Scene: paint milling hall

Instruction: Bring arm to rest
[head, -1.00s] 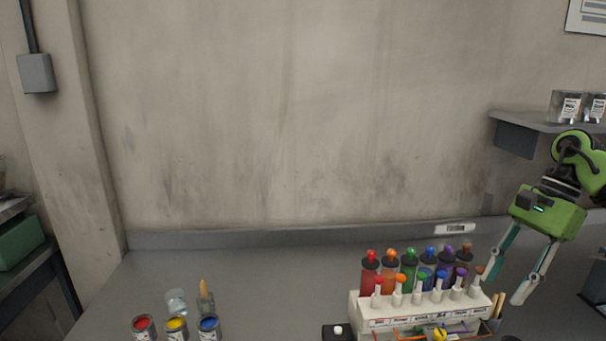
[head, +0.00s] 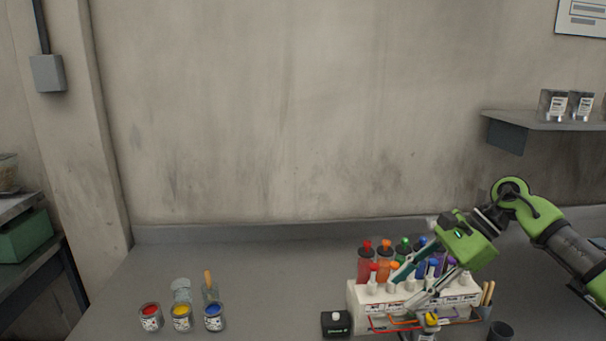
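My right gripper (head: 406,290) has a green body and two long fingers, one teal and one pale. It comes in from the right and points down and to the left, in front of the bottle rack. The fingers are spread apart with nothing seen between them. They cover part of the bottles; whether they touch the rack, I cannot tell. My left gripper is not in view.
A white rack (head: 358,296) holds several coloured bottles. A black box (head: 336,323) stands at its left. Red (head: 151,317), yellow (head: 181,318) and blue (head: 214,317) paint cans stand at the left. The bench between is clear. A wall shelf (head: 540,122) holds tins.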

